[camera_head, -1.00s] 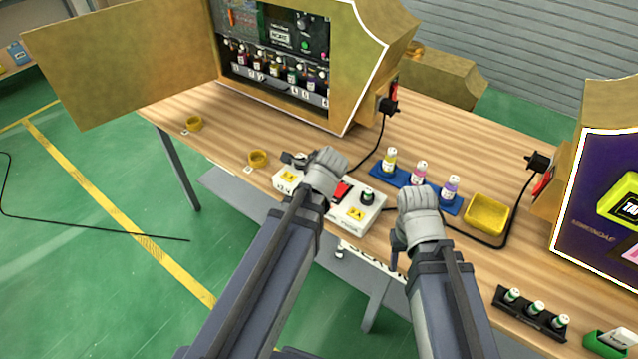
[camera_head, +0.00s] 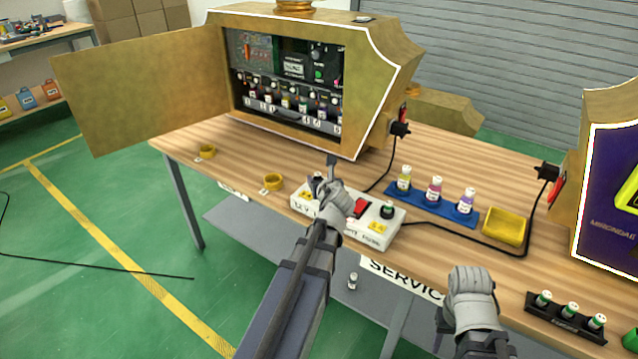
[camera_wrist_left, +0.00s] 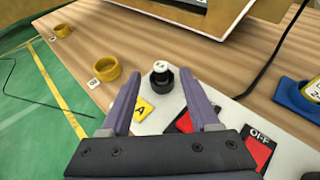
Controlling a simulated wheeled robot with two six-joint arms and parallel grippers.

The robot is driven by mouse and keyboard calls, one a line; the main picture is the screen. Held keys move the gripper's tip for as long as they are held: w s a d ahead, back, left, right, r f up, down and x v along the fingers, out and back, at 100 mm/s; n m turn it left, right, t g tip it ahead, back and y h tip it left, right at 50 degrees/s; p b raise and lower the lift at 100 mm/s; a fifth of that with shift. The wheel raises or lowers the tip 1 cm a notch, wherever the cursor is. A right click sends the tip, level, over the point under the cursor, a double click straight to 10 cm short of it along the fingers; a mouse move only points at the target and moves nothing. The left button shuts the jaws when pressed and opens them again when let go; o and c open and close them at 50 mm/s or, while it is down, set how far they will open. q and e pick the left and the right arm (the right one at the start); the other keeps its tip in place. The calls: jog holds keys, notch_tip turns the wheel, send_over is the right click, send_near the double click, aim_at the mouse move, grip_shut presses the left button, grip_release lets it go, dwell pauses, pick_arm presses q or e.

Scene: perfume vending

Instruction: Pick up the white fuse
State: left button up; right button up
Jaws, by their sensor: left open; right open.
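A small fuse with a white top stands upright in a black socket (camera_wrist_left: 161,76) on the left end of the white switch box; its top (camera_wrist_left: 160,66) shows in the left wrist view. In the head view this socket (camera_head: 317,184) is partly hidden by my left gripper. My left gripper (camera_head: 327,176) is open, its fingers (camera_wrist_left: 160,82) pointing at the fuse, one to each side, seemingly just short of it. A second black socket (camera_head: 387,211) with a green-marked cap is on the box's right. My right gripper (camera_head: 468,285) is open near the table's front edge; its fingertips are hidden.
The white box (camera_head: 365,236) has a red switch (camera_head: 361,207). A blue rack (camera_head: 425,205) with three bottles and a yellow tray (camera_head: 506,228) stand to its right. A black rack (camera_head: 560,323) of green-banded fuses is near the front right. A golden machine (camera_head: 375,85) stands behind. Black cables cross the table.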

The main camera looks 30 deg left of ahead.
aim_at(318, 176)
pick_arm(q)
jog(key=b+x, duration=0.1)
jog(key=x, duration=0.1)
jog(key=b+x, duration=0.1)
jog(key=x, duration=0.1)
jog(key=shift+w+a+f, duration=0.1)
jog(key=shift+w+f, duration=0.15)
jog(key=shift+f, duration=0.15)
jog(key=shift+w+a+f, duration=0.1)
jog(key=shift+w+a, duration=0.15)
jog(key=shift+w, duration=0.05)
jog(key=shift+c, duration=0.2)
grip_shut()
